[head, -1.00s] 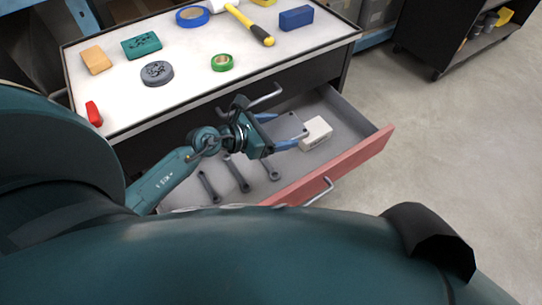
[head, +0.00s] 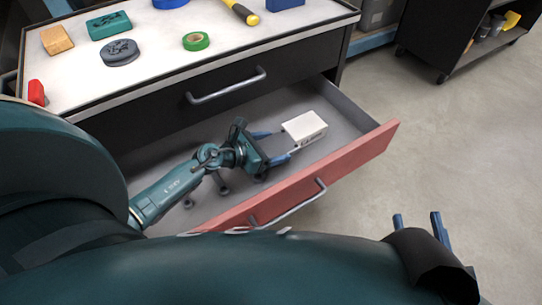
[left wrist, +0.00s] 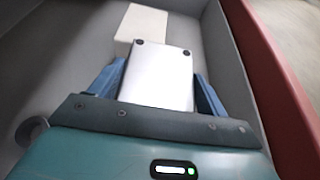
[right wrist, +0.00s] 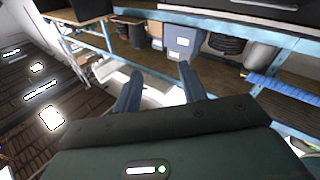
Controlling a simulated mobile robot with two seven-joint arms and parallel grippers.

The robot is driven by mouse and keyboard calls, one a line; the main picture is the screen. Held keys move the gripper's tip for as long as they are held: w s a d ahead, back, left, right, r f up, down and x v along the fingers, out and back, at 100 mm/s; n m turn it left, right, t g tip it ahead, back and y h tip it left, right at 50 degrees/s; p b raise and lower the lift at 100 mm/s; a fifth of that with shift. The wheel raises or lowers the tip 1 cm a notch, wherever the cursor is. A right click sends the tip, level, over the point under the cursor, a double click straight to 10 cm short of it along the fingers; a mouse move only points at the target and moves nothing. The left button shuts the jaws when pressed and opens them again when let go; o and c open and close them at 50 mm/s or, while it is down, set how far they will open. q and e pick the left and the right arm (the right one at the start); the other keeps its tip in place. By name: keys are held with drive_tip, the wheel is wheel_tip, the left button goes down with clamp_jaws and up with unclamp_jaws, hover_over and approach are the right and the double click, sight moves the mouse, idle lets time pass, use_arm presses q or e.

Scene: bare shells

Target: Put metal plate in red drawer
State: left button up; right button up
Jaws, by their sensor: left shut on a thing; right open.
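The metal plate (left wrist: 158,76) is a light grey flat piece with two dark holes at its far corners. My left gripper (head: 276,147) is shut on it, with a blue finger at each side in the left wrist view. Gripper and plate are inside the open red drawer (head: 345,165), close to a white box (head: 304,127). I cannot tell whether the plate touches the drawer floor. My right gripper (head: 420,222) is open and empty, outside the drawer at the lower right.
Above is a worktop (head: 160,65) with a green tape roll (head: 196,41), a grey disc (head: 120,52) and other items. Clear floor (head: 450,140) lies right of the drawer.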

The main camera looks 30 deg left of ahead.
sight(272, 155)
use_arm(q)
wheel_tip(272, 155, down, 3)
drive_tip(key=shift+b, duration=0.8)
drive_tip(key=shift+w+r, duration=0.1)
use_arm(e)
drive_tip(key=shift+w+a, duration=0.1)
drive_tip(key=shift+a, duration=0.1)
use_arm(q)
drive_tip(key=shift+f, duration=0.4)
drive_tip(key=o, duration=1.3)
drive_tip(key=shift+c, duration=0.2)
use_arm(e)
drive_tip(key=shift+y, duration=0.3)
use_arm(q)
drive_tip(key=shift+r+p, duration=0.3)
drive_tip(key=shift+r, duration=0.25)
drive_tip(key=p+v, duration=0.1)
drive_tip(key=v, duration=1)
drive_tip(key=shift+f+p, duration=0.2)
drive_tip(key=shift+p, duration=0.1)
drive_tip(key=shift+s+a+r, duration=0.25)
drive_tip(key=shift+s, duration=0.2)
use_arm(e)
drive_tip(key=shift+d+f, duration=0.1)
drive_tip(key=shift+d, duration=0.15)
